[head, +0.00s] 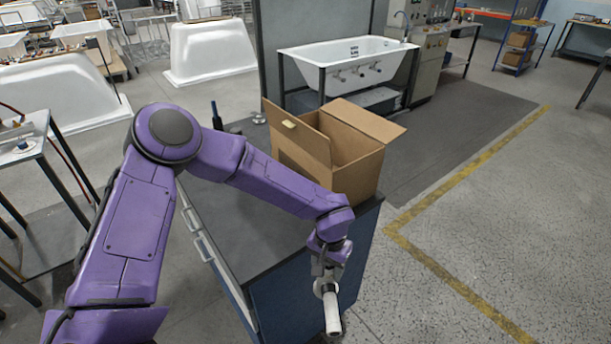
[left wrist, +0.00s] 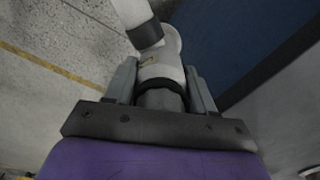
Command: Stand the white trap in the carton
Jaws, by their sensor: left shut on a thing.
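The white trap (head: 331,306) is a white tube-like part with a dark band. It hangs from my left gripper (head: 325,268), beyond the front right edge of the workbench and over the floor. In the left wrist view the trap (left wrist: 160,68) sits between the two fingers of the left gripper (left wrist: 162,80), which is shut on it. The open carton (head: 352,178) stands on the far end of the bench top, flaps spread, behind and above the gripper in the picture. The carton's floor is hidden. My right gripper is in neither view.
The dark bench top (head: 245,230) is largely clear in front of the carton. A dark bottle (head: 216,116) and small items stand at its far left edge. A white bathtub (head: 345,55) stands on a frame behind. The floor at right (head: 510,220) is open.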

